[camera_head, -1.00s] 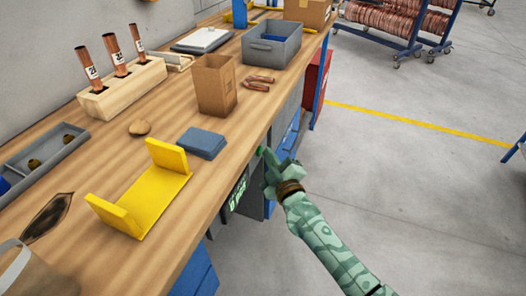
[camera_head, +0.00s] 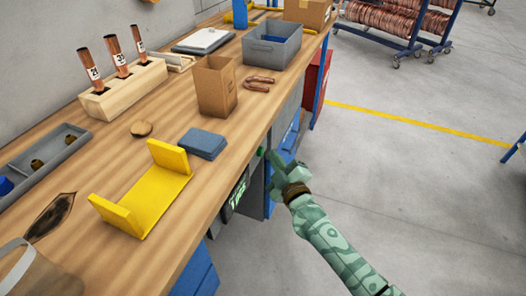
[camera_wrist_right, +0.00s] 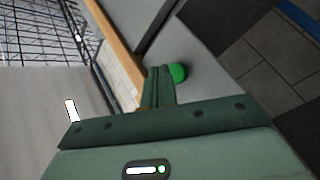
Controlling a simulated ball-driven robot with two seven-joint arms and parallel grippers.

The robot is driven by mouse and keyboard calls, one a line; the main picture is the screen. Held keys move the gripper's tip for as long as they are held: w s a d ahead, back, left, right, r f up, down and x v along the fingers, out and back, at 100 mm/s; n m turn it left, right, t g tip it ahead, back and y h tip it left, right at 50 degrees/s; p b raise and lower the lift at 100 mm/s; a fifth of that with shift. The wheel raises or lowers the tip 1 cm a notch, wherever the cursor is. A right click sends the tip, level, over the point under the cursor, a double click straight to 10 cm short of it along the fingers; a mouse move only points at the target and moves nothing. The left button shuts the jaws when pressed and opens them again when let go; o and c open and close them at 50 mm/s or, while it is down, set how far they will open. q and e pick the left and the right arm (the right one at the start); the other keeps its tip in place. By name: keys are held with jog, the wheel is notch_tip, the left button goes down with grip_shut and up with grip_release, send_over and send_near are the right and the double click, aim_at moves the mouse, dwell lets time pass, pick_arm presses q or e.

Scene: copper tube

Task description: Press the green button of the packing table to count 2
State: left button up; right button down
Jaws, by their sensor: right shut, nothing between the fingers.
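The green button (camera_head: 261,151) is a small dome on the front side of the packing table (camera_head: 215,180), below the wooden edge. In the right wrist view the button (camera_wrist_right: 178,73) shows just right of my fingertips, mostly uncovered. I cannot tell whether there is contact. My right gripper (camera_head: 273,158) is shut and empty, pointing at the table front close to the button. Its closed fingers (camera_wrist_right: 159,86) also show in the right wrist view. A small display (camera_head: 238,190) with green characters sits below the button; its count is too small to read. My left gripper is out of view.

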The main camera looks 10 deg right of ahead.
jog(key=s+d, duration=0.2)
jog(key=d+p, duration=0.1)
jog(key=d, duration=0.1)
jog(key=shift+s+d, duration=0.1)
jog(key=shift+s, duration=0.3)
jog(key=shift+f, duration=0.1)
dwell(2.4)
